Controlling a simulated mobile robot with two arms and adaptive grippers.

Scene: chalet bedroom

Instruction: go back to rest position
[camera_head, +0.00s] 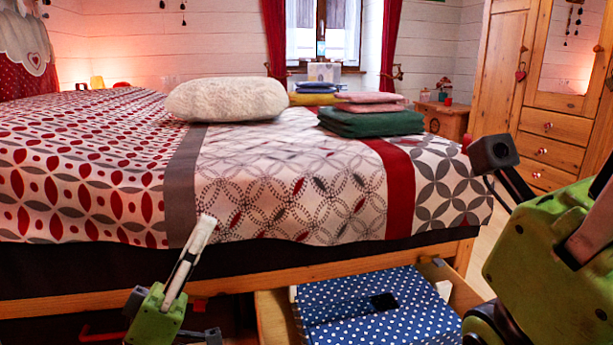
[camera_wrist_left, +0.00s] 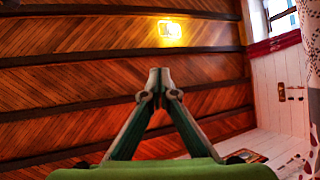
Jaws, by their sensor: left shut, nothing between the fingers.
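My left gripper (camera_head: 206,224) points up in front of the near side of the bed, low and left of centre in the head view. It is shut and empty; in the left wrist view its fingertips (camera_wrist_left: 159,76) meet, with the wooden ceiling behind them. My right gripper (camera_head: 540,235) fills part of the right side of the head view, close to the camera and cut by the frame edge. Its dark finger end stands near the bed's right corner. I cannot tell whether it is open or shut.
The bed (camera_head: 130,165) holds a white pillow (camera_head: 226,99) and folded cloths, with a green one (camera_head: 371,121) near the right edge. Below, an open wooden drawer (camera_head: 272,318) holds a blue dotted box (camera_head: 340,310). A wooden wardrobe (camera_head: 497,65) stands back right.

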